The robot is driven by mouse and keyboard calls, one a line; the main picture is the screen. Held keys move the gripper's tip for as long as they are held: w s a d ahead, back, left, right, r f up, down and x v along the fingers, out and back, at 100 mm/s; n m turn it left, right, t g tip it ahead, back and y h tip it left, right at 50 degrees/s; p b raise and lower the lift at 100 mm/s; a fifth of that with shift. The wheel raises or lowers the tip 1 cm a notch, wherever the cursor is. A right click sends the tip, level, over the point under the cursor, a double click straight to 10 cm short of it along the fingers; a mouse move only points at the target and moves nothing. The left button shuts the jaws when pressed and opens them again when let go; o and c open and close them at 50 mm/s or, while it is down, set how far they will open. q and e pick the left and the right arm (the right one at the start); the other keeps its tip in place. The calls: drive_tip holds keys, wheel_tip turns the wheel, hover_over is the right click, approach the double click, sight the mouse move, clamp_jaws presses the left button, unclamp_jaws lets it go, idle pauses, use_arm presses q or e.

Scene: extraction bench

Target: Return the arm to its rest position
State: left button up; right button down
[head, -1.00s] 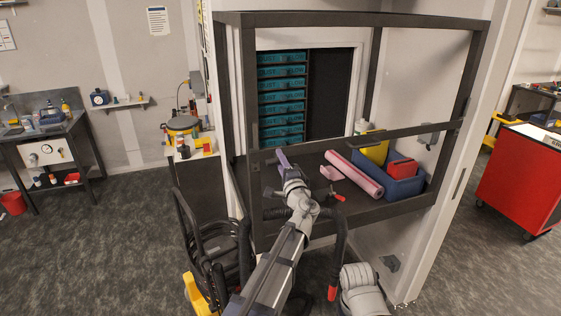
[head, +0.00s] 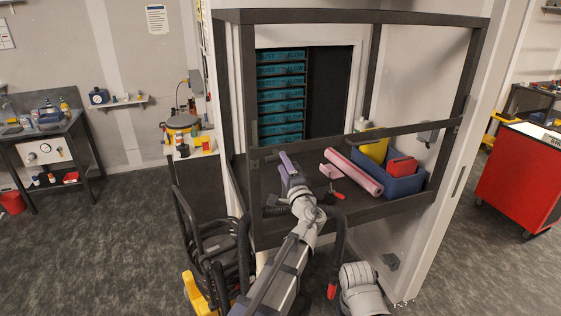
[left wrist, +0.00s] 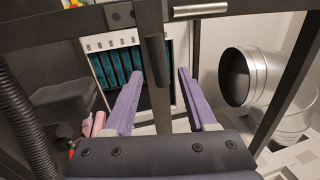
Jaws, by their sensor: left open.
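My left gripper (head: 287,163) is at the front opening of the dark-framed bench enclosure (head: 350,18), in front of its lower crossbar. Its arm reaches up from the bottom of the head view. My right gripper is not in view; only a pale arm part of mine shows at the bottom of the head view.
Inside the enclosure are a pink roll (head: 354,173), a blue bin (head: 403,184) with a red item (head: 402,166), a yellow object (head: 376,147) and teal drawers (head: 281,97). A silver duct (left wrist: 252,78) shows at right. A red cabinet (head: 520,180) stands right. Floor at left is open.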

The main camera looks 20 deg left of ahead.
use_arm(q)
drive_tip(key=v, duration=0.3)
drive_tip(key=shift+s+d, duration=0.15)
drive_tip(key=shift+s, duration=0.05)
drive_tip(key=s+f+n+g+h+b, duration=0.1)
drive_tip(key=s+f+n+g+b, duration=0.5)
drive_tip(key=f, duration=0.7)
drive_tip(key=s+f+n+g+h+b, duration=0.1)
drive_tip(key=s+f+g+h+b, duration=0.2)
drive_tip(key=s+f, duration=0.75)
drive_tip(key=s+d+f+g+h+b, duration=0.4)
drive_tip(key=s+d+f+g+h, duration=0.2)
drive_tip(key=s+d+f, duration=0.6)
wheel_tip(320, 180, down, 4)
drive_tip(key=shift+s+d+n+g+b, duration=0.25)
drive_tip(key=shift+s+n+g+b, duration=0.05)
drive_tip(key=shift+s+g, duration=0.65)
drive_tip(key=shift+w, duration=0.1)
